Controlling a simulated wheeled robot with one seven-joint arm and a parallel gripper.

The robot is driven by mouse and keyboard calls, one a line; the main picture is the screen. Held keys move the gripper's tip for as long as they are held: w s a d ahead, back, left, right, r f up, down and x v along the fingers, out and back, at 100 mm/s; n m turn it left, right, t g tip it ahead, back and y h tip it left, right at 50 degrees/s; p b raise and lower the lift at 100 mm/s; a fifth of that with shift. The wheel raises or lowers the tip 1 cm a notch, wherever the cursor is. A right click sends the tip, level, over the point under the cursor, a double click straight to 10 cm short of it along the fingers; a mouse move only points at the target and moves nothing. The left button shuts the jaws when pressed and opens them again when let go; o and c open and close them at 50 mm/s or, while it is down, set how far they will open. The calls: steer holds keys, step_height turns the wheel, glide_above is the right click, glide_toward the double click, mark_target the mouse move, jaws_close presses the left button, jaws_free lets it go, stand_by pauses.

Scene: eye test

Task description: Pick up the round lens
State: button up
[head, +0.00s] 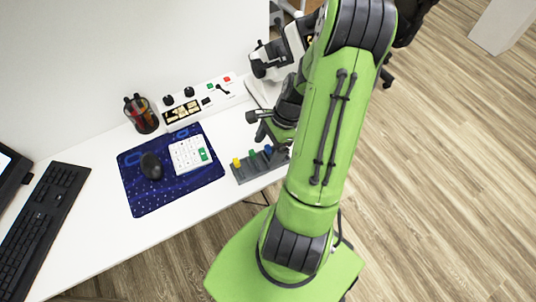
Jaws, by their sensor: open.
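I cannot make out a round lens for certain in the head view. A grey rack (261,169) stands at the front edge of the white desk, with small yellow (237,162), green (252,154) and blue (268,149) pieces upright in it. My gripper (277,145) is small and dark, just above or behind the right end of this rack, and partly hidden by my green arm. It is open. Whether anything lies between its fingers is too small to tell. My arm hides the desk to the right of the rack.
A blue mat (139,195) holds a black mouse (151,166) and a white keypad device (190,153). Behind are a pen cup (141,114) and a white panel with knobs (208,97). A white-and-black instrument (271,59) stands behind my wrist. A keyboard (42,218) lies left.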

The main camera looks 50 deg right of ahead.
steer(key=shift+c, duration=0.2)
steer(key=shift+r, duration=0.1)
steer(key=c, duration=1.1)
